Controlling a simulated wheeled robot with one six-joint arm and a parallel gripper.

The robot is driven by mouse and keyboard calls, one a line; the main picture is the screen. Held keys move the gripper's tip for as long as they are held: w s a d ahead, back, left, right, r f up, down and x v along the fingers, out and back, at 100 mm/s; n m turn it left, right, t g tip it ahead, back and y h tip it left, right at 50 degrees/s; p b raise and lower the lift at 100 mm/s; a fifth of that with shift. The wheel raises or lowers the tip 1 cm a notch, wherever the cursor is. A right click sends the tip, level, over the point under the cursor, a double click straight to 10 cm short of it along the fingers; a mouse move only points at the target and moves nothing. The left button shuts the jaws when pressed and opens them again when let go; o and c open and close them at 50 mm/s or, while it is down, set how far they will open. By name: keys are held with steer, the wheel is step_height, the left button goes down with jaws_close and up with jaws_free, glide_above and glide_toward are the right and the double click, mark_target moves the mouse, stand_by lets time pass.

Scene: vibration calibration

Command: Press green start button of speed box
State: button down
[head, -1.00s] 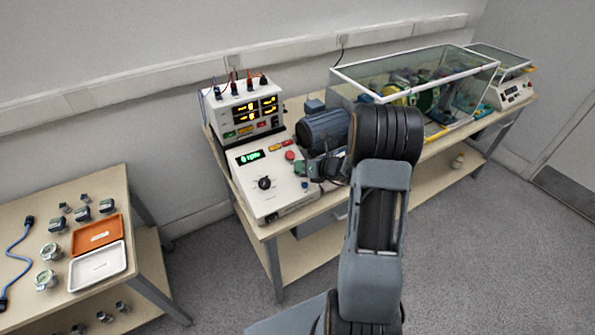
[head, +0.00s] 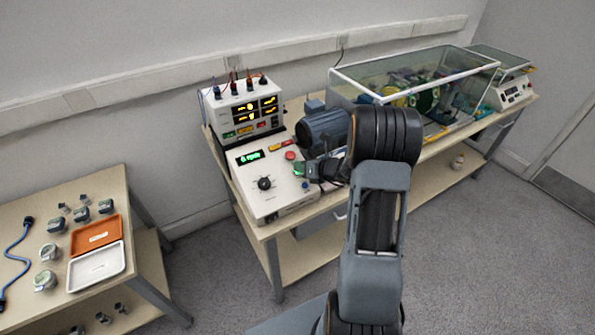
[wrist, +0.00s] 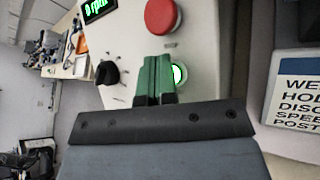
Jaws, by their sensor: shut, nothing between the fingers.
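The speed box (head: 250,196) is a white sloped console with a green display, a black knob (head: 265,183) and a red button (head: 290,155). In the wrist view the green start button (wrist: 179,74) shows bright and lit, just right of my fingertips and partly covered by them. My gripper (wrist: 155,62) has green fingers, shut with nothing between them, over the box face below the red button (wrist: 162,15). In the head view my gripper (head: 300,171) is at the right side of the box. I cannot tell whether the fingertips touch the button.
A blue motor (head: 325,130) stands right behind my gripper. A white meter box (head: 243,112) with lit displays stands behind the speed box. A glass enclosure (head: 415,75) fills the bench to the right. A side table (head: 30,205) with trays and small parts is at left.

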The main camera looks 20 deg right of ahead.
steer(key=shift+s+r+p, duration=0.3)
steer(key=shift+r+p, duration=0.15)
steer(key=shift+r, duration=0.25)
steer(key=r+p, duration=0.1)
steer(key=s+r+p, duration=0.1)
steer(key=r, duration=0.1)
steer(key=s+r+p, duration=0.1)
steer(key=shift+s+d+r+p, duration=0.1)
steer(key=shift+d+r+p, duration=0.15)
steer(key=shift+p, duration=0.1)
stand_by(0.8)
